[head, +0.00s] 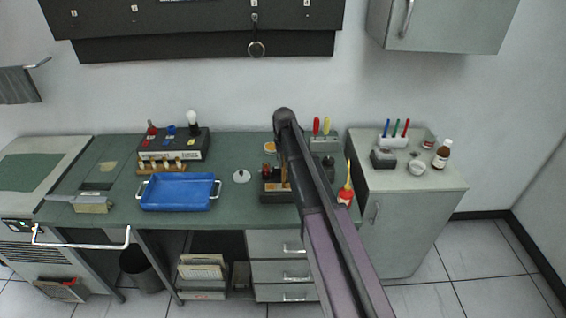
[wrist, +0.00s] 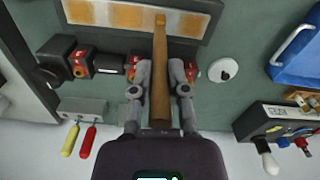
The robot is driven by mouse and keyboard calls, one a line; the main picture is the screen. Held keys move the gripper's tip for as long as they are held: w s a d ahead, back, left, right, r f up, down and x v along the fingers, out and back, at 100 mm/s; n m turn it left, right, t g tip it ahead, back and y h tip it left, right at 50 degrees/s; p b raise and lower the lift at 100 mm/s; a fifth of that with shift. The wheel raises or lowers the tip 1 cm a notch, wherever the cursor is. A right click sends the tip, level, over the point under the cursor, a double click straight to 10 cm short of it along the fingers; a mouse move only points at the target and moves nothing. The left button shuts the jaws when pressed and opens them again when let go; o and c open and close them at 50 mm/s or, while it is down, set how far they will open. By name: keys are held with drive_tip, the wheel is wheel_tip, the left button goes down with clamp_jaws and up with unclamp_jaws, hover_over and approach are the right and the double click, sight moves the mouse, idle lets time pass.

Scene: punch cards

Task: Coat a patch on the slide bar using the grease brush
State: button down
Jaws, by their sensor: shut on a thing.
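My gripper (wrist: 160,78) is shut on the wooden handle of the grease brush (wrist: 160,50). The handle runs up the wrist view between the two fingers. The brush's far end, a lighter brown tip, overlaps a long grey bar with orange and pale patches (wrist: 100,14), which looks like the slide bar. I cannot tell whether the tip touches it. In the head view, a brown upright piece (head: 284,178), apparently the brush, shows beside my arm above the dark fixture (head: 270,197). My arm hides the gripper and part of the fixture there.
A blue tray (head: 179,206) and a white lid-like disc (head: 241,176) lie left of the fixture. A red oil can (head: 346,197) with a yellow spout stands right. Red and yellow screwdrivers (wrist: 78,138) stand in a grey block.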

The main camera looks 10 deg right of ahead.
drive_tip(key=shift+s+d, duration=0.15)
drive_tip(key=shift+d, duration=0.75)
drive_tip(key=shift+s+d, duration=0.15)
drive_tip(key=shift+d, duration=0.75)
drive_tip(key=shift+s+d+f, duration=0.1)
drive_tip(key=shift+s+d, duration=0.1)
drive_tip(key=shift+d, duration=0.7)
drive_tip(key=shift+s+d, duration=0.15)
drive_tip(key=shift+d, duration=0.7)
drive_tip(key=d, duration=0.3)
drive_tip(key=shift+s+d, duration=0.25)
drive_tip(key=shift+d, duration=0.05)
drive_tip(key=shift+a, duration=0.2)
drive_tip(key=shift+w+a, duration=0.15)
drive_tip(key=shift+a, duration=0.7)
drive_tip(key=shift+w+a, duration=0.1)
drive_tip(key=shift+a, duration=0.7)
